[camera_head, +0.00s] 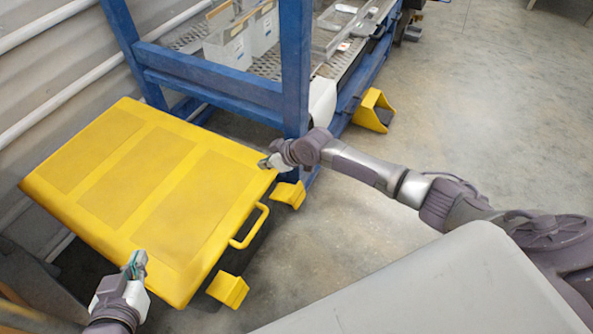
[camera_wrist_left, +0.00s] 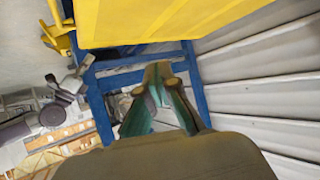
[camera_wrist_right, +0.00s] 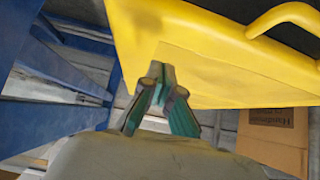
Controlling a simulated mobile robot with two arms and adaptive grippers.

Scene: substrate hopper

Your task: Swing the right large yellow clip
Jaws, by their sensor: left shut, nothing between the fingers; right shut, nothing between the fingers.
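A large yellow lid (camera_head: 150,190) with a handle (camera_head: 250,228) at its front edge fills the left of the head view. Two yellow clip-like pieces stick out along that edge: the right one (camera_head: 289,194) by the blue post, the left one (camera_head: 229,290) nearer me. My right gripper (camera_head: 265,163) is shut and empty at the lid's right corner, just above the right clip. My left gripper (camera_head: 138,261) is shut and empty over the lid's near left part.
A blue frame (camera_head: 296,70) stands right behind the lid's right corner, close to my right gripper. Another yellow piece (camera_head: 374,108) sits by the frame's base. A cardboard box (camera_wrist_right: 275,135) shows below the lid. The concrete floor (camera_head: 350,245) at right is clear.

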